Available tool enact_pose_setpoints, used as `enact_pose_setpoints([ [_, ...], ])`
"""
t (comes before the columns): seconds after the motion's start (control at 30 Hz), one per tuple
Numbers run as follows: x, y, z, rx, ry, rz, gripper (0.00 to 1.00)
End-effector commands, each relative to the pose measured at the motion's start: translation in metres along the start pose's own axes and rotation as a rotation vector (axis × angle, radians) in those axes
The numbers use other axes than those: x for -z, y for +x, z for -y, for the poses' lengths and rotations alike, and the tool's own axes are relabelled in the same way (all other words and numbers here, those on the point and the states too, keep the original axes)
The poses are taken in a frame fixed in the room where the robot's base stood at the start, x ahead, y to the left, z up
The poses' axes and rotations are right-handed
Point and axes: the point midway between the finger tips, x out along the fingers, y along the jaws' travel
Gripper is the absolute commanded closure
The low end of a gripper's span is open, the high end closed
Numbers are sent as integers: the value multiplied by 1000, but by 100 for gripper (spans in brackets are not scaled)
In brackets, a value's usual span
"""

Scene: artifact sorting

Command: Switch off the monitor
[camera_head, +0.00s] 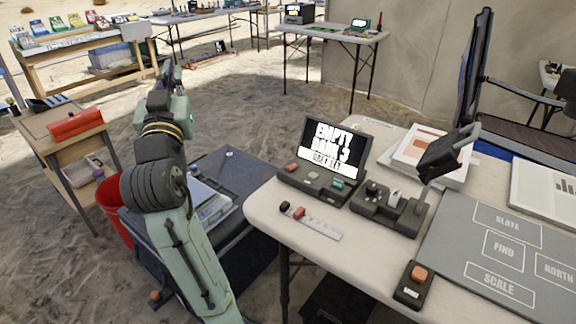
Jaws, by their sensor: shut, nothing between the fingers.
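The monitor (338,147) stands on the light table at the centre of the view. Its screen is lit, with large white letters on black and a white strip below. It rises from a dark base (300,184) that carries a red, a grey and a teal button. A pale strip (318,224) with a black knob and a red piece lies in front of the base. My gripper (169,72) is raised left of the table, well apart from the monitor. It is shut and empty, with its fingers pointing away from the camera.
A dark control box (385,208) with knobs stands right of the monitor. A black box with an orange button (415,283) sits near the front edge. A grey labelled mat (490,250) covers the table's right. A dark case (250,185) and a red bucket (112,205) stand left.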

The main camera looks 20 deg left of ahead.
Motion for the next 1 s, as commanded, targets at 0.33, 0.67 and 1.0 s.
enact_pose_setpoints([
  [0.33, -166, -21, -141, -635, 9, 580, 100],
  [0.67, -192, -47, -167, -804, 31, 693, 100],
  [1.0, -195, -43, -171, -802, 29, 693, 100],
])
